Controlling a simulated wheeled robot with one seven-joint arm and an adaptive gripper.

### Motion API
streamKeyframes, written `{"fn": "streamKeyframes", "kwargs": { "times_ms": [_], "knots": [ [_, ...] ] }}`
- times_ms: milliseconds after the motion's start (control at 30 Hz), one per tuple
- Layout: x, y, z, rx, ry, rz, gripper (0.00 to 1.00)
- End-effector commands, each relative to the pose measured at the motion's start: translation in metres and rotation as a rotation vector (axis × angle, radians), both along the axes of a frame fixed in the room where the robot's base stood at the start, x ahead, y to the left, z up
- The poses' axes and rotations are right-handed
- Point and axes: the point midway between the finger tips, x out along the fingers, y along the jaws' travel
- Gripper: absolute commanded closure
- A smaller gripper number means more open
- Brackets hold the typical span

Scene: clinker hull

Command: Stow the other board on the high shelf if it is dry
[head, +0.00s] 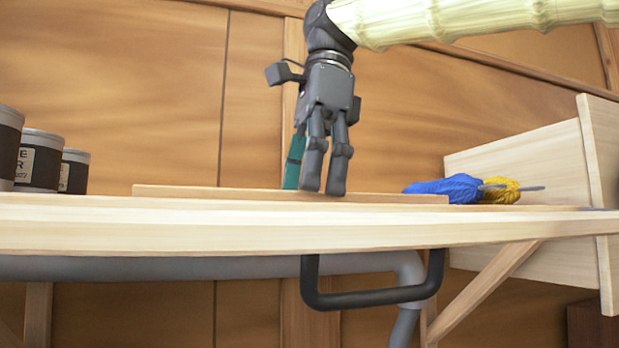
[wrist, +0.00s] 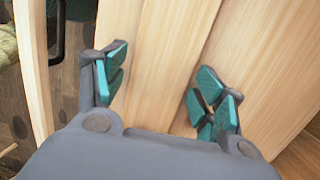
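A long thin pale board (head: 220,194) lies flat on the wooden bench (head: 200,232) in the head view. My gripper (head: 312,189) points down at the board's middle, with its tips at about board height. In the wrist view my gripper (wrist: 160,95) is open, its teal-padded fingers wide apart. Pale wood with long seams (wrist: 180,50) lies beneath and between the fingers. One finger appears in front of the board and one behind it; whether they touch it I cannot tell. No dampness shows on the visible wood. I cannot make out a second board or a high shelf.
Labelled cans (head: 40,160) stand at the left. A blue bundle (head: 447,189) and a yellow bundle (head: 500,190) lie right of the board, near a pale wooden panel (head: 530,165). A black handle (head: 370,299) and a grey pipe (head: 200,268) sit below the bench front.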

Motion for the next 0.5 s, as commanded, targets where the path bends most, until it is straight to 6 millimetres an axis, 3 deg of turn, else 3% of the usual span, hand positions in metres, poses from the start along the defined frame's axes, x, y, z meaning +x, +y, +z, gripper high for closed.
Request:
{"fn": "streamKeyframes", "kwargs": {
  "times_ms": [500],
  "knots": [
    [0.0006, -0.0001, 0.0066, 0.0, -0.001, 0.0, 0.18]
  ]
}}
